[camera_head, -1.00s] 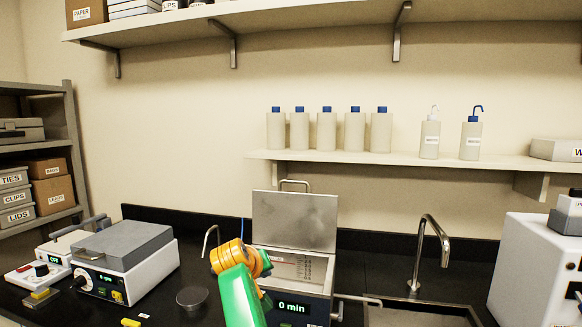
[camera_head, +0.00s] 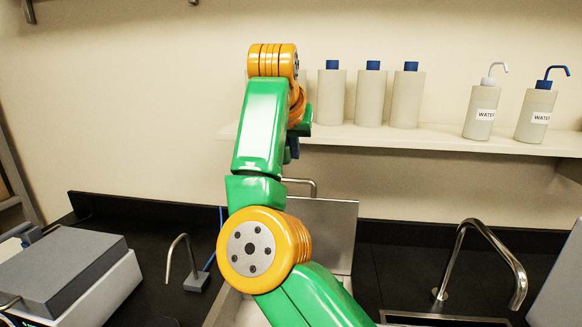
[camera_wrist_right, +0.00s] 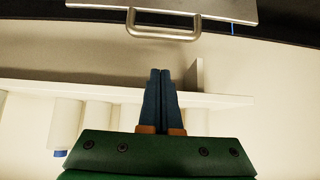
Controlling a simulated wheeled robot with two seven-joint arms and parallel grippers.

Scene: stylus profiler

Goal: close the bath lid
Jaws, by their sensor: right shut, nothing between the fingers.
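The bath lid (camera_head: 330,225) stands raised and open behind the bath, a grey metal panel with a bar handle (camera_head: 300,183) on its top edge. My right arm covers its left part and most of the bath in the head view. In the right wrist view the lid (camera_wrist_right: 225,8) shows at the top edge, and its handle (camera_wrist_right: 163,34) is just beyond my fingertips. My right gripper (camera_wrist_right: 160,72) is shut and empty, apart from the handle. In the head view it (camera_head: 292,148) is partly hidden by the arm, above the lid. My left gripper is not in view.
A wall shelf (camera_head: 450,140) with several bottles (camera_head: 406,98) is behind the gripper. A tap (camera_head: 480,250) over a sink is at the right. A grey-topped device (camera_head: 65,275) and a thin bent metal pipe (camera_head: 180,250) are at the left.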

